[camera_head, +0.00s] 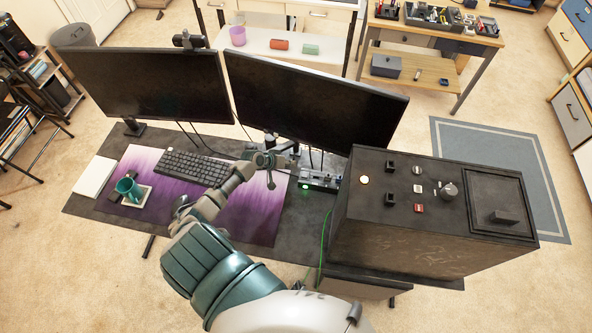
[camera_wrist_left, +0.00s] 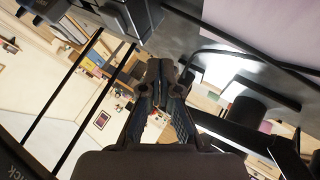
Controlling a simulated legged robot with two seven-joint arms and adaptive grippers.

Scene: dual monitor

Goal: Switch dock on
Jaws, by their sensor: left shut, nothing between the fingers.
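The dock (camera_head: 320,182) is a small dark box with ports on the desk, below the right monitor and left of the big black box. A green light (camera_head: 305,186) glows at its front left. My left gripper (camera_head: 272,170) is just left of the dock, in front of the right monitor's stand. Its fingers are closed with nothing between them; they also show closed in the left wrist view (camera_wrist_left: 160,75). I cannot tell whether the fingertips touch anything. My right gripper is not in view.
Two dark monitors (camera_head: 150,88) (camera_head: 310,105) stand behind. A large black box with knobs (camera_head: 430,215) stands right of the dock. A green cable (camera_head: 322,240) runs down beside the box.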

